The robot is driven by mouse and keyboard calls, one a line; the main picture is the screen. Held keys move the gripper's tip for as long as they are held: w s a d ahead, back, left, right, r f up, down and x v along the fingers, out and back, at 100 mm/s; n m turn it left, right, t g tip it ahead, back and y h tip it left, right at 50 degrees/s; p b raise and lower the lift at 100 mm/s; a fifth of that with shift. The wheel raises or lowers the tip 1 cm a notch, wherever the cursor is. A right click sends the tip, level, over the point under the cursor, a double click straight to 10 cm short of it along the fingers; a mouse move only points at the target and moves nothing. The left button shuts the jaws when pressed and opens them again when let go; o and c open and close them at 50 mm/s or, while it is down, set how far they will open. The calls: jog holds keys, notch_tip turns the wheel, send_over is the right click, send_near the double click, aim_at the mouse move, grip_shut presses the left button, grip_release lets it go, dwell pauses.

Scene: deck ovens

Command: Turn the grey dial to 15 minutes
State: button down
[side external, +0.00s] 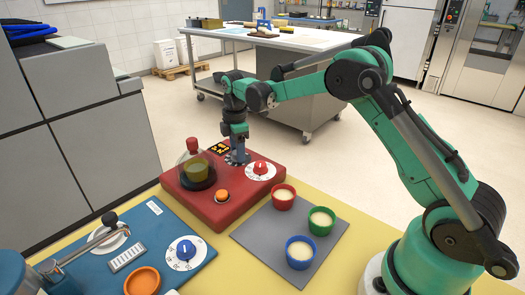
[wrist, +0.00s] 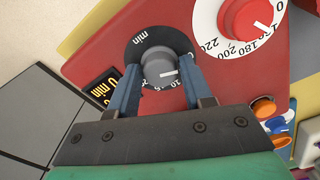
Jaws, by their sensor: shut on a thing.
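The grey dial (wrist: 158,66) sits on a dark round scale marked "min" on the red panel (side external: 207,205). My gripper (wrist: 163,82) is shut on the dial, with one blue-grey finger on either side of it. The dial's white pointer line points right in the wrist view. The fingers cover part of the scale's numbers. A black display (wrist: 104,88) beside the dial reads "0 min" in orange. In the side view my gripper (side external: 238,158) points down at the back of the red panel and hides the dial.
A red dial (side external: 260,168) on a white scale is close beside my gripper. A glass dome (side external: 195,172) and an orange button (side external: 222,196) are on the same panel. Red, green and blue cups (side external: 300,252) stand on a grey mat (side external: 262,240). A blue panel (side external: 150,245) lies to the left.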

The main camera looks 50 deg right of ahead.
jog(key=m, duration=0.4)
jog(key=shift+m, duration=0.4)
jog(key=m, duration=0.5)
jog(key=shift+m, duration=0.3)
jog(key=m, duration=1)
jog(key=shift+m, duration=0.5)
jog(key=shift+c, duration=1.8)
grip_release()
